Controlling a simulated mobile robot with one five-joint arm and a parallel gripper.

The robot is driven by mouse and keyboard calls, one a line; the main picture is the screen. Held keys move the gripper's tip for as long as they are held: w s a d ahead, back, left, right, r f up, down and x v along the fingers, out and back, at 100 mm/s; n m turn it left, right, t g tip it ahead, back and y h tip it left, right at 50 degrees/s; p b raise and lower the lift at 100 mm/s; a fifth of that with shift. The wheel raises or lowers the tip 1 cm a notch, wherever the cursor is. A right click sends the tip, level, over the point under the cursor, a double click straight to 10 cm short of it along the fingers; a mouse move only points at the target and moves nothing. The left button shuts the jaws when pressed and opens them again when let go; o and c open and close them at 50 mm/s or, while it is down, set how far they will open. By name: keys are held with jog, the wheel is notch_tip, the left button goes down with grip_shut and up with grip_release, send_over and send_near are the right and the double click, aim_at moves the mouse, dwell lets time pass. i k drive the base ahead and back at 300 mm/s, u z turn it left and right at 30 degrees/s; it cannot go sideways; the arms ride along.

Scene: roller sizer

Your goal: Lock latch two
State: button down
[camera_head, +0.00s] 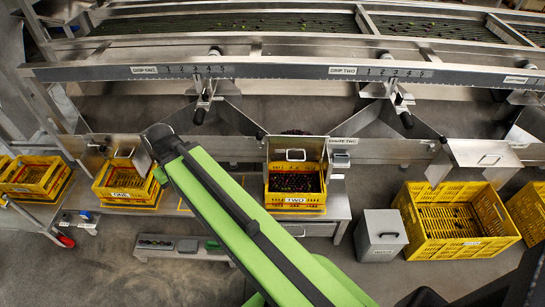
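I cannot make out for certain which part is latch two. A label reading "TWO" (295,200) is on the front of a yellow crate (311,207) of dark fruit at the centre. A metal hood with a handle (296,154) stands above that crate, and a small metal fitting (340,160) is at its right edge. On the rail above, a plate ending in "TWO" (343,71) sits beside a numbered scale, with a black-tipped lever (403,108) below. My green arm reaches up from the bottom to the left of the crate; my gripper does not show.
A long metal rail (270,70) crosses the view, with a similar lever (204,97) at the left. Crate one (125,187) is left of my arm. A grey bin (380,234) and an empty-looking yellow crate (450,225) stand at the right. Floor shows in front.

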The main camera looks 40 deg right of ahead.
aim_at(259, 136)
jog(key=z, duration=1.45)
jog(key=k, duration=0.8)
jog(key=u, duration=0.45)
